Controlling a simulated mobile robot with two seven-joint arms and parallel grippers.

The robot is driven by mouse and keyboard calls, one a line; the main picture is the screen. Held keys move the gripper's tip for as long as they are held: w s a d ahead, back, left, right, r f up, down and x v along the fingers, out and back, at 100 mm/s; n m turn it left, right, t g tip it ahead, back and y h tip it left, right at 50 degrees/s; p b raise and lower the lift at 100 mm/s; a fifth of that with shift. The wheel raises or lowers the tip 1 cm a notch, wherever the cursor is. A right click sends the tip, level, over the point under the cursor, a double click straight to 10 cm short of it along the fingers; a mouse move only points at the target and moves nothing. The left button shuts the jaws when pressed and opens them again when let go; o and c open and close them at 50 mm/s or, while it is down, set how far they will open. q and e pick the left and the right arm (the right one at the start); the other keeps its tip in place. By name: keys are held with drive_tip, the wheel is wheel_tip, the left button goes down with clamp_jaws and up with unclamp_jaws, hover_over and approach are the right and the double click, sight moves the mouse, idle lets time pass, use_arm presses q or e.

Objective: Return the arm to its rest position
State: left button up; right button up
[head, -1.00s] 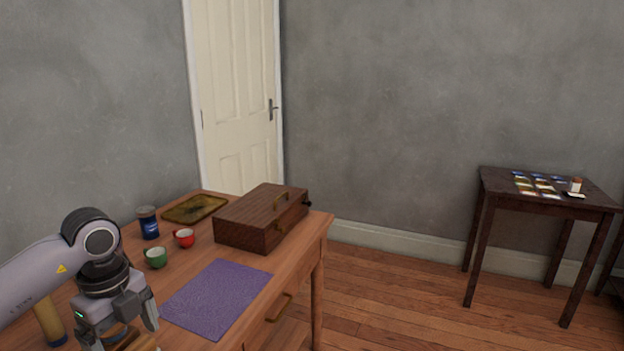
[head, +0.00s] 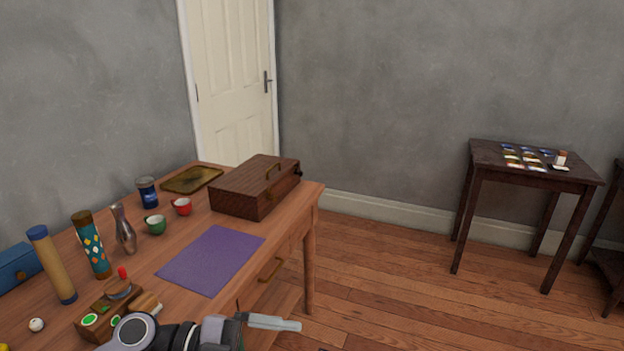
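My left arm is folded low at the bottom edge of the head view. Its gripper (head: 285,324) points right, past the near side of the wooden table (head: 165,283), over the floor. The fingers show edge-on, so I cannot tell whether they are open or shut. I see nothing held at the visible finger. My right gripper is not in view.
Near the arm stands a small wooden box with green discs (head: 95,321). Behind are a blue-capped tube (head: 53,265), a patterned cylinder (head: 91,246), a metal vase (head: 124,230), cups, a purple mat (head: 212,259) and a wooden case (head: 255,187).

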use_arm(q)
drive_tip(key=w+a+f+n+t+y+p, duration=0.1)
drive_tip(key=a+n+t+y, duration=0.15)
drive_tip(key=n+t, duration=0.55)
drive_tip(key=w+a+n+t+y+p, duration=0.1)
drive_tip(key=w+a+n+t, duration=0.15)
drive_tip(key=n+t, duration=0.55)
drive_tip(key=s+a+f+n+g+y, duration=0.2)
drive_tip(key=s+a+f+n+y, duration=0.2)
drive_tip(key=s+f, duration=0.3)
drive_tip(key=s+a+f+n+g+y+p, duration=0.1)
drive_tip(key=s+a+f+n+g+y, duration=0.2)
drive_tip(key=s+a+f+y, duration=0.3)
wheel_tip(320, 180, down, 6)
drive_tip(key=shift+s+a+r+n, duration=0.2)
drive_tip(key=shift+s+n, duration=0.3)
drive_tip(key=shift+n, duration=0.3)
drive_tip(key=shift+y, duration=0.25)
